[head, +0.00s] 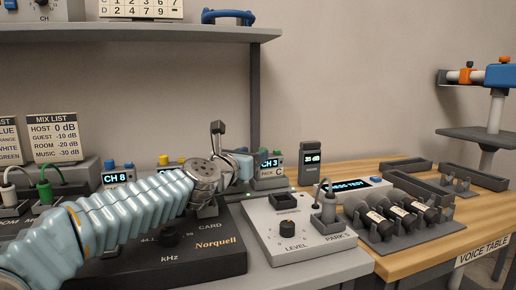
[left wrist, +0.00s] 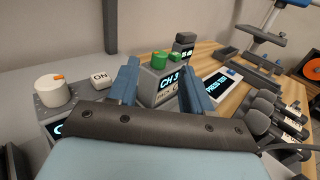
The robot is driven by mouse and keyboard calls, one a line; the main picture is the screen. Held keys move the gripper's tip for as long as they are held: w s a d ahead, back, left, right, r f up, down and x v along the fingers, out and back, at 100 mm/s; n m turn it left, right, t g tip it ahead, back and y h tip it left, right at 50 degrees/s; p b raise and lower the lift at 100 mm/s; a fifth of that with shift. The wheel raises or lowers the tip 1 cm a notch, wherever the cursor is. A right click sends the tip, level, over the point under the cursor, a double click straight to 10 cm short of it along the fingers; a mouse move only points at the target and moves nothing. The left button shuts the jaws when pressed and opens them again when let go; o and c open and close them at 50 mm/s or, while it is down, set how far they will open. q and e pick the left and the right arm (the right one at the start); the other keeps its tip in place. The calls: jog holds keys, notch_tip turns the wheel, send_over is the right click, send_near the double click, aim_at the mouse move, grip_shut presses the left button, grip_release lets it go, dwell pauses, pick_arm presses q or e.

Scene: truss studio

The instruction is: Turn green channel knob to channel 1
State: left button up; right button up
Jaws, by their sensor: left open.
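The green-knobbed channel pack shows in the head view (head: 269,172) beyond my left gripper, and its display reads CH 3. In the left wrist view, the green channel knob (left wrist: 160,57) sits on top of the pack (left wrist: 158,86), with a smaller green part beside it. My left gripper (head: 243,166) is open, and its two blue fingers (left wrist: 161,68) point toward the pack, with the knob between them in the picture. I see no contact with the knob. My right gripper is in neither view.
A white box with a LEVEL knob (head: 287,229) stands right of the gripper. A black Norquell box (head: 215,262) lies below my left arm. Microphones (head: 397,215) lie in a rack on the wooden table. A shelf (head: 150,33) runs above.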

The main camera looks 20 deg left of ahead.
pick_arm(q)
jog(key=w, duration=0.2)
jog(key=w+p, duration=0.1)
jog(key=w, duration=0.1)
jog(key=shift+w+d, duration=0.1)
jog(key=shift+d, duration=0.25)
grip_shut()
